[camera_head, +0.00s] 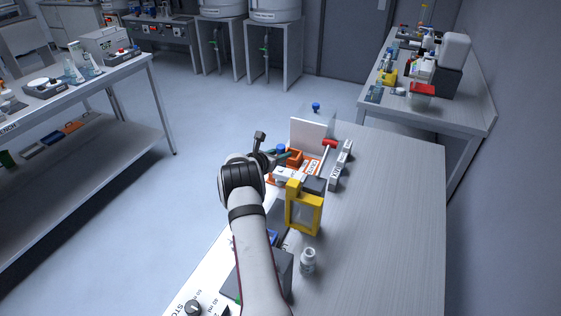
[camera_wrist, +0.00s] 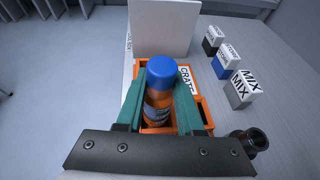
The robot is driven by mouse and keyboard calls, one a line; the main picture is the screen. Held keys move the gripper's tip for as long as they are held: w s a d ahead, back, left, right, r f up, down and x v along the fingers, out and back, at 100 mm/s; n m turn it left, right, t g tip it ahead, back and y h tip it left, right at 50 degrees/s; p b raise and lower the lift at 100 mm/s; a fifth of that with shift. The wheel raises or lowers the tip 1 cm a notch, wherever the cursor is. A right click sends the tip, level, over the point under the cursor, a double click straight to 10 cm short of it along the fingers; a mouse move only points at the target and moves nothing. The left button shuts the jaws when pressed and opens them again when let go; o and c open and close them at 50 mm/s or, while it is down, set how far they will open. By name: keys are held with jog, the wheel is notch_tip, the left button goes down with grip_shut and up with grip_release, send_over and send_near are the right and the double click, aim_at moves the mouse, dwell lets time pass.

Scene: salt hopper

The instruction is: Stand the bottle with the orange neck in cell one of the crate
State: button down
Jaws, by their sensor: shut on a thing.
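The bottle (camera_wrist: 159,98) has a blue cap, an orange neck and a dark label lower down. My gripper (camera_wrist: 161,82) is shut on it, with one green finger on each side. In the head view my gripper (camera_head: 284,155) is at the crate's left part, and the bottle's blue cap (camera_head: 281,148) shows beside the fingers. The orange crate (camera_wrist: 204,106) lies under and around the bottle in the wrist view, with a white CRATE label on its right. The bottle looks about upright. Its base is hidden, so I cannot tell whether it rests on the cell floor.
A white upright panel (camera_wrist: 162,27) stands behind the crate. Several labelled blocks, including a MIX block (camera_wrist: 241,89), stand in a row to the right. A yellow frame (camera_head: 304,208) and a small white bottle (camera_head: 308,261) stand nearer. The table's right side is clear.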

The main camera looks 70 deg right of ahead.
jog(key=shift+f, duration=1.15)
jog(key=shift+f, duration=0.1)
jog(key=c, duration=0.5)
grip_release()
jog(key=shift+c, duration=0.2)
